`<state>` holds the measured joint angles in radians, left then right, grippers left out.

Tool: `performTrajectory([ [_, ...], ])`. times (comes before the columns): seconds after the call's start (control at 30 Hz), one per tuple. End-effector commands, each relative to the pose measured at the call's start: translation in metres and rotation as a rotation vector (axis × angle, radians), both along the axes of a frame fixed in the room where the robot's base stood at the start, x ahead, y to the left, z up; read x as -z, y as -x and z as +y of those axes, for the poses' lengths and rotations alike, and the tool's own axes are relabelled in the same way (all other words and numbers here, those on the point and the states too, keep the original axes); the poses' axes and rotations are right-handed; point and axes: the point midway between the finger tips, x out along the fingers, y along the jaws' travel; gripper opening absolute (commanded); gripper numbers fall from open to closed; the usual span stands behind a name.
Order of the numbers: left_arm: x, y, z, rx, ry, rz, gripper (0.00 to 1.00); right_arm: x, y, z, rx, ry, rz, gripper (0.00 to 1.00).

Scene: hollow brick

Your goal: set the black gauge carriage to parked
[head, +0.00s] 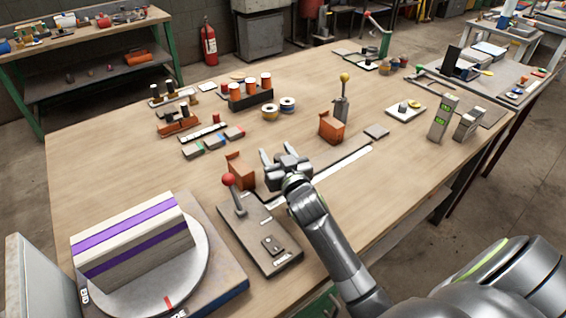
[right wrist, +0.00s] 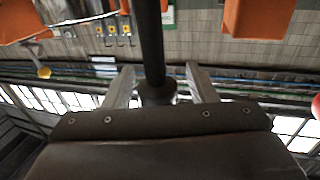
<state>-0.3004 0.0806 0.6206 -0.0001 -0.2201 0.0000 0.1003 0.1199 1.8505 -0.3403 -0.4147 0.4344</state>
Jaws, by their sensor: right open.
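The black gauge carriage is mostly hidden behind my right gripper (head: 277,156) in the head view. My right gripper is over a dark rail with a white strip (head: 345,164), between two orange end blocks (head: 240,169) (head: 332,128). In the right wrist view, a dark upright post (right wrist: 152,45) with a wider collar stands between the two spread fingers; it seems to belong to the carriage. The fingers are open, with visible gaps on both sides of the post. My left gripper is not in view.
A dark plate (head: 262,240) with a red-ball lever (head: 229,180) lies close to the left of my right arm. A striped block (head: 135,240) rests on a round turntable at front left. A yellow-ball lever (head: 344,78) stands behind the far orange block. Bare tabletop lies right of the rail.

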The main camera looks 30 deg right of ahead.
Motion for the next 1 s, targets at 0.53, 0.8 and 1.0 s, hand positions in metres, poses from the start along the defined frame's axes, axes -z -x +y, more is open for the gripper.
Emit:
performTrajectory([
  [0.53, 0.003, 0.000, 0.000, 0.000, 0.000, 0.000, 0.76, 0.002, 0.094, 0.011, 0.002, -0.004, 0.003, 0.52],
  [0.8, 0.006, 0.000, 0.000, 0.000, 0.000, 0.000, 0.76, 0.002, 0.143, 0.017, 0.002, -0.003, 0.003, 0.52],
  [1.0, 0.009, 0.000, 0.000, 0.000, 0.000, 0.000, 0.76, 0.001, 0.164, 0.020, 0.001, -0.002, 0.001, 0.52],
])
